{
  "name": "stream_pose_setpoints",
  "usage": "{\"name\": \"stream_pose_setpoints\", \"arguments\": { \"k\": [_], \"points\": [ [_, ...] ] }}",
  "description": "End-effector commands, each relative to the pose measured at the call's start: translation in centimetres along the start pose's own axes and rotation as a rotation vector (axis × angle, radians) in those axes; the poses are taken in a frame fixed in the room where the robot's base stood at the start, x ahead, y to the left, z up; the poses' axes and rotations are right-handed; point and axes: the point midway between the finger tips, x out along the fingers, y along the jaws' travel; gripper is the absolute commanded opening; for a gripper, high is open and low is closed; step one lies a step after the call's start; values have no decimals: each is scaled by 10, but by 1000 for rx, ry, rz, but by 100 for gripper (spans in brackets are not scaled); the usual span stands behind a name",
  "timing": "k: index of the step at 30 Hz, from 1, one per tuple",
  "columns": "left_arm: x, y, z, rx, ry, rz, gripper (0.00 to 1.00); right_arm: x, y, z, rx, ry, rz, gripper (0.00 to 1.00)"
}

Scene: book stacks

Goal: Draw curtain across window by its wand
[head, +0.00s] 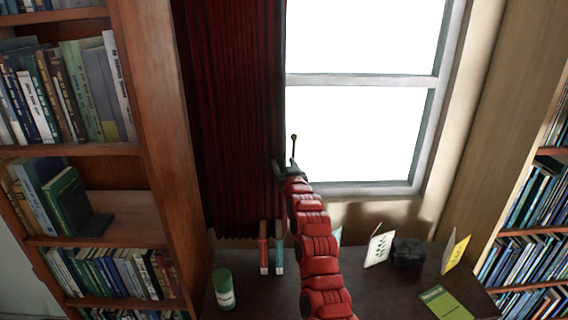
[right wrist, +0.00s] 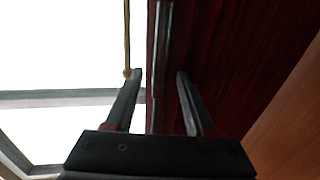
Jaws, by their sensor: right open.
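The dark red curtain (head: 235,110) hangs in folds at the left of the bright window (head: 360,130) and leaves most of the glass uncovered. A thin wand (head: 293,150) with a small ball at one end stands out near the curtain's edge. In the right wrist view the wand (right wrist: 126,35) is brass-coloured, and its ball end is beside the left-hand fingertip, outside the gap. My right gripper (head: 285,165) is open by the curtain's edge; in the wrist view its fingers (right wrist: 160,73) have a dark upright strip between or behind them. My left gripper is out of view.
A wooden bookcase (head: 160,110) stands close at the left, another (head: 535,215) at the right. The dark desk (head: 385,290) below holds a green can (head: 223,289), two upright books (head: 271,250), standing cards (head: 379,247), a dark box (head: 408,252) and a flat green book (head: 446,302).

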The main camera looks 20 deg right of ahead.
Motion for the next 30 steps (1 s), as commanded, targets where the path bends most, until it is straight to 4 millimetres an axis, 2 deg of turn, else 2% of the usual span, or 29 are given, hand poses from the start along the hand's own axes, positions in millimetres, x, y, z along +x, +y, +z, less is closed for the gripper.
{"name": "stream_pose_setpoints", "arguments": {
  "k": [6, 15, 30],
  "points": [
    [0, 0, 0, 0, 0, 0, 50, 0, 0, 0, 0, 0, 0, 55],
    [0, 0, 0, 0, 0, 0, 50, 0, 0, 0, 0, 0, 0, 0],
    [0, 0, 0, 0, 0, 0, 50, 0, 0, 0, 0, 0, 0, 0]
  ]
}}
